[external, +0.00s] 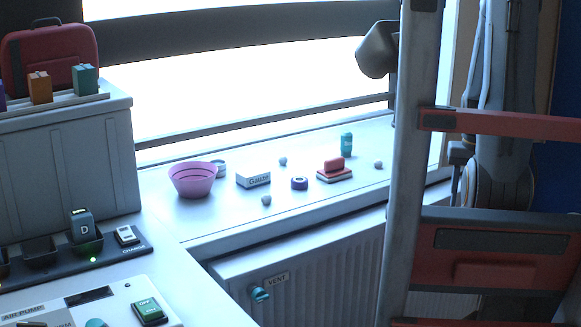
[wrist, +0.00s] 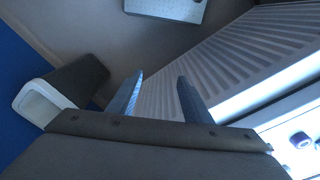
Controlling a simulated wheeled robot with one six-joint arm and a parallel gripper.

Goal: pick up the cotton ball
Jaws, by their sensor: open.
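Three small pale grey balls that look like cotton balls lie apart on the white window sill in the external view: one behind the gauze box (external: 283,161), one at the front (external: 266,200) and one at the right (external: 378,165). I cannot tell them apart by kind. My gripper (wrist: 159,76) shows in the wrist view with its two fingers apart and nothing between them. It points past a ribbed radiator, away from the balls. No ball is clear in the wrist view. I cannot make out my gripper in the external view.
The sill (external: 330,205) also holds a pink bowl (external: 193,181), a gauze box (external: 253,179), a blue tape roll (external: 299,183), a red block (external: 334,165) and a green bottle (external: 346,144). A stretcher frame (external: 407,160) stands at the right. The radiator (external: 320,270) is below the sill.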

